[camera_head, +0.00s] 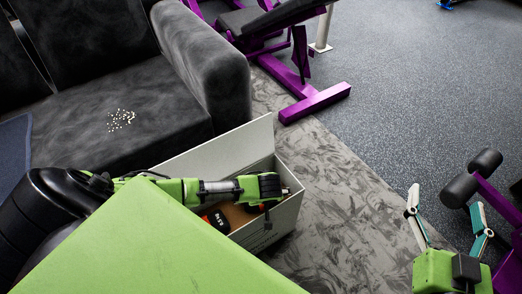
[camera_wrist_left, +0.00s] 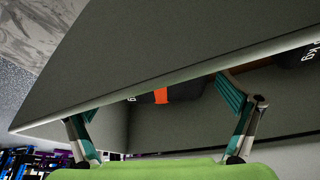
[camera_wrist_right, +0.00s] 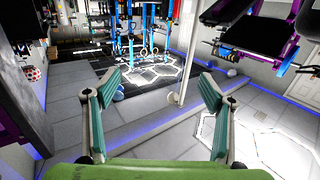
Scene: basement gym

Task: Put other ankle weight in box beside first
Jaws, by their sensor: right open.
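The white open box (camera_head: 282,219) stands on the floor by the sofa. A black ankle weight with an orange stripe and kg lettering (camera_head: 217,220) lies inside it, partly hidden by my left arm. In the left wrist view, a black weight with an orange band (camera_wrist_left: 165,94) shows between the fingertips, and a second black piece with kg lettering (camera_wrist_left: 292,58) is at the right. My left gripper (camera_wrist_left: 160,105) is open, its fingers wide apart at the box; I cannot tell if they touch anything. My right gripper (camera_head: 447,207) is open and empty, away from the box.
A dark sofa (camera_head: 190,70) stands behind and left of the box, with small pale crumbs (camera_head: 121,119) on its seat. A purple bench frame (camera_head: 312,102) is behind the box. Another purple machine with black rollers (camera_head: 470,178) is near my right gripper. Patterned floor (camera_head: 345,200) right of the box is clear.

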